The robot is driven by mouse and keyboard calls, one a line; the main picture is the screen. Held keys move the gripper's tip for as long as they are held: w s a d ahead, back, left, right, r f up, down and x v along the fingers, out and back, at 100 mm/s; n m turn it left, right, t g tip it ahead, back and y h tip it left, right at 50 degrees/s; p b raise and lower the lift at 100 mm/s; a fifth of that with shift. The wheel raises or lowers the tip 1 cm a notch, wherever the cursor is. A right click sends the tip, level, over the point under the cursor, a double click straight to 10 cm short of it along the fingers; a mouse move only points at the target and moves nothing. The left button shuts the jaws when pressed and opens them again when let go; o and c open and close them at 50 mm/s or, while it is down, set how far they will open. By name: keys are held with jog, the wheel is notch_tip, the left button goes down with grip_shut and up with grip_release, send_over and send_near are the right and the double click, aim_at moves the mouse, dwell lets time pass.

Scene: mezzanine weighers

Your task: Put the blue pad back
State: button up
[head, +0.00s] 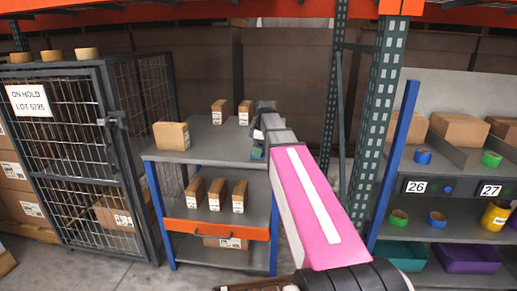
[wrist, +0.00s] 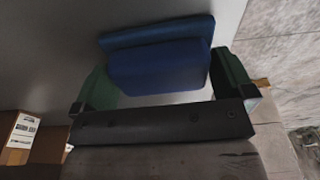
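The blue pad (wrist: 158,66) shows in the wrist view, over or on the grey top shelf. A darker blue band shows along its far side; I cannot tell whether it is part of the same pad. My gripper (wrist: 168,82) has its green fingers wide apart, one on each side of the pad's near part. A narrow gap shows by the right finger; contact on the left is unclear. In the head view my gripper (head: 257,152) is low over the right part of the shelf unit's top (head: 205,150), and my arm hides most of the pad.
Cartons (head: 172,136) stand on the top shelf, with more on the shelf below. An orange-fronted ledge (head: 215,229) is under them. A wire cage (head: 75,150) stands left. A green rack post (head: 377,100) and a rack with tape rolls (head: 422,156) are right.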

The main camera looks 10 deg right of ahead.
jog(key=shift+r, duration=0.1)
notch_tip(320, 180, up, 12)
jog(key=d, duration=0.1)
jog(key=shift+s+d, duration=0.3)
jog(key=shift+d, duration=0.05)
